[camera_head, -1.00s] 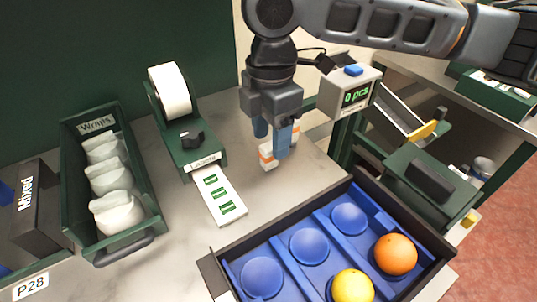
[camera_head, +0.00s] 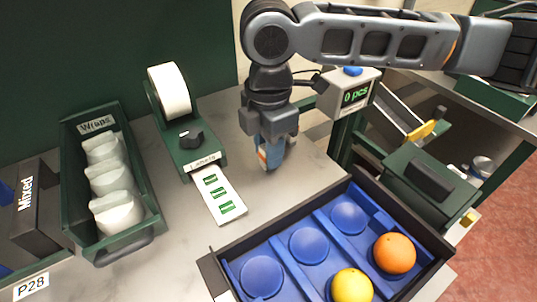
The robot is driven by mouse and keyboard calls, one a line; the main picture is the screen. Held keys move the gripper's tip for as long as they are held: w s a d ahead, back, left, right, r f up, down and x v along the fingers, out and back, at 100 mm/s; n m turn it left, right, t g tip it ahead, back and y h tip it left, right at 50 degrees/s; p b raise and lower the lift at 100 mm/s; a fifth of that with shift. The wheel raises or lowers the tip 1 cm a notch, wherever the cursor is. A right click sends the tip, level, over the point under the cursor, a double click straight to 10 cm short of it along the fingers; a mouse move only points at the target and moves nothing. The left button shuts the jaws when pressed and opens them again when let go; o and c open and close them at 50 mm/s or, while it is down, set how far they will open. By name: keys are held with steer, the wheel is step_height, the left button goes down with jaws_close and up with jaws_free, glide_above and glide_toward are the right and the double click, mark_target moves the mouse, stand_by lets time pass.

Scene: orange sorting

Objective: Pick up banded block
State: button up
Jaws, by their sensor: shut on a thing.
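The banded block (camera_head: 263,158), white with orange bands, stands on the grey counter between the label dispenser and the counter display. It is mostly hidden by my gripper, and only an edge of it shows. My gripper (camera_head: 271,156) points down with its blue fingers around the block and is shut on it. I cannot tell whether the block's bottom touches the counter.
A label dispenser (camera_head: 195,150) with a label strip (camera_head: 218,194) stands to the left. A black tray (camera_head: 290,213) with blue cups, an orange (camera_head: 395,254) and a yellow fruit (camera_head: 352,286) is in front. A display box (camera_head: 350,95) stands at right; a green wraps bin (camera_head: 150,190) at far left.

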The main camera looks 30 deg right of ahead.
jaws_close()
steer(key=shift+r, duration=0.1)
steer(key=shift+r, duration=0.3)
steer(key=r, duration=0.3)
steer(key=shift+s+d+r, duration=0.1)
steer(key=shift+d+r, duration=0.1)
steer(key=shift+r, duration=0.15)
steer(key=s+d+r, duration=0.6)
steer(key=s+d, duration=0.1)
steer(key=d, duration=0.1)
steer(key=shift+s+d+r+b, duration=0.2)
steer(key=shift+d+r+b, duration=0.05)
steer(key=shift+b, duration=0.15)
steer(key=shift+a, duration=0.1)
